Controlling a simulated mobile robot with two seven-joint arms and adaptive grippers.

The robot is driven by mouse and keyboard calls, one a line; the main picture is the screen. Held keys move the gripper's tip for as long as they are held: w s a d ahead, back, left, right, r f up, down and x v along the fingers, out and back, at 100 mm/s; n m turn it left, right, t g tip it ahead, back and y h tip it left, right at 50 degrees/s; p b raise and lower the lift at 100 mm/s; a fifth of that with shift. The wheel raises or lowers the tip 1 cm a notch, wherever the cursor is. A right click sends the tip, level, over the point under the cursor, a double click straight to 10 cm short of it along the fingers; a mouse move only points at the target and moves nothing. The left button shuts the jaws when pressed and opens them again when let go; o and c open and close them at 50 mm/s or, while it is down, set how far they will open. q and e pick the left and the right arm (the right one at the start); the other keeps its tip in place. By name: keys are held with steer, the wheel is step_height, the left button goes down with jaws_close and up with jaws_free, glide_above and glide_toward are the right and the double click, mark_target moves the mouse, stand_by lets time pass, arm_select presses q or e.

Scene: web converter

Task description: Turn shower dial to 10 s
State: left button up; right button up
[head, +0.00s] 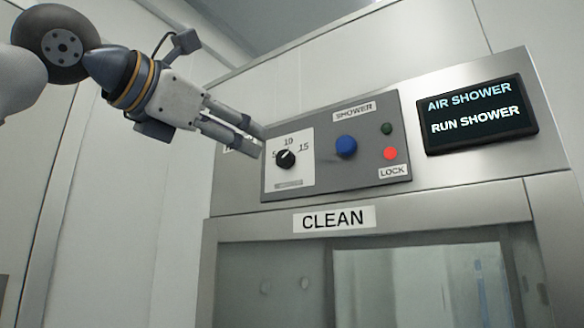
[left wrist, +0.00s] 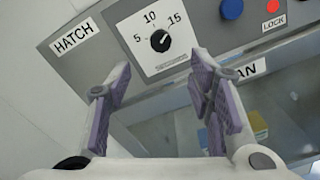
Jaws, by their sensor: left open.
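The shower dial is a small black knob (head: 286,159) on a white plate (head: 306,178) marked 5, 10 and 15, at the left of a grey control panel. It also shows in the left wrist view (left wrist: 160,41). Its white mark seems to point up and right, between 10 and 15, but it is too small to read exactly. My left gripper (head: 252,137) is open and empty, left of the dial in the head view. In the left wrist view its fingers (left wrist: 160,78) are spread below the dial, apart from the knob. My right gripper is not in view.
Right of the dial sit a blue button (head: 346,146), a red light (head: 390,154) and a dark green light (head: 387,128). A screen (head: 481,113) reads AIR SHOWER, RUN SHOWER. A HATCH label (left wrist: 75,38) is left of the dial. A glass door (head: 420,285) lies below the CLEAN sign (head: 334,218).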

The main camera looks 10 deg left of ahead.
mark_target(282, 158)
arm_select(q)
steer(key=x, duration=1)
steer(key=shift+w+d+f, duration=0.1)
steer(key=shift+w+d, duration=0.05)
steer(key=shift+w, duration=0.1)
steer(key=shift+c, duration=0.6)
jaws_close()
